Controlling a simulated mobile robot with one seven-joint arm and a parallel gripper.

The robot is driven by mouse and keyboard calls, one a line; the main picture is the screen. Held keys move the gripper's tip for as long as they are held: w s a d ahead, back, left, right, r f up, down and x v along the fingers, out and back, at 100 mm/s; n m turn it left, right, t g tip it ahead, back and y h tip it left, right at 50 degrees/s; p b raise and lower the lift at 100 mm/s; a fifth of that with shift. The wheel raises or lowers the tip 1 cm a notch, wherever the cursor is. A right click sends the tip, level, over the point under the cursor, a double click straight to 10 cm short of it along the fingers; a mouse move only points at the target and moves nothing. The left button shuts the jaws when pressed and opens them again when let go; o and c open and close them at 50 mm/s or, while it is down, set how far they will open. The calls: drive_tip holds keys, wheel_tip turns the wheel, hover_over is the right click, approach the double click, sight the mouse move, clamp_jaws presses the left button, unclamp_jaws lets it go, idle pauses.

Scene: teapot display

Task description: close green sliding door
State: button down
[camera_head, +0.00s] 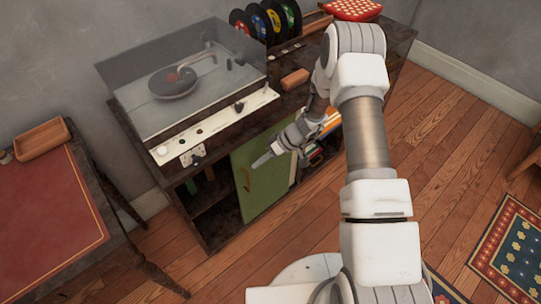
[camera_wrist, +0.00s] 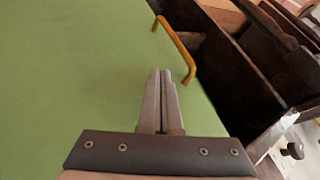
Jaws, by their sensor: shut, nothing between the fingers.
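The green sliding door (camera_head: 268,188) is on the front of the dark wooden cabinet, covering its middle part. An open dark compartment shows to its left. In the wrist view the green door (camera_wrist: 75,70) fills the left and middle, with a yellow-brown handle (camera_wrist: 177,48) near its edge. The handle also shows in the head view (camera_head: 247,180) at the door's left side. My gripper (camera_head: 256,165) is shut and empty, in front of the door's upper part near the handle. In the wrist view its fingertips (camera_wrist: 161,72) are beside the handle; contact cannot be told.
A record player (camera_head: 175,90) under a clear lid stands on the cabinet, with coloured records (camera_head: 265,22) behind. A red-topped table (camera_head: 45,225) stands at the left. Books (camera_head: 315,155) show right of the door. Wooden floor lies in front, with a patterned rug (camera_head: 510,250) at the right.

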drive_tip(key=shift+s+a+r, duration=0.2)
drive_tip(key=shift+s+a, duration=0.15)
drive_tip(key=shift+a, duration=0.15)
drive_tip(key=shift+s+a+r, duration=0.15)
drive_tip(key=shift+s+a, duration=0.2)
drive_tip(key=shift+a, duration=0.1)
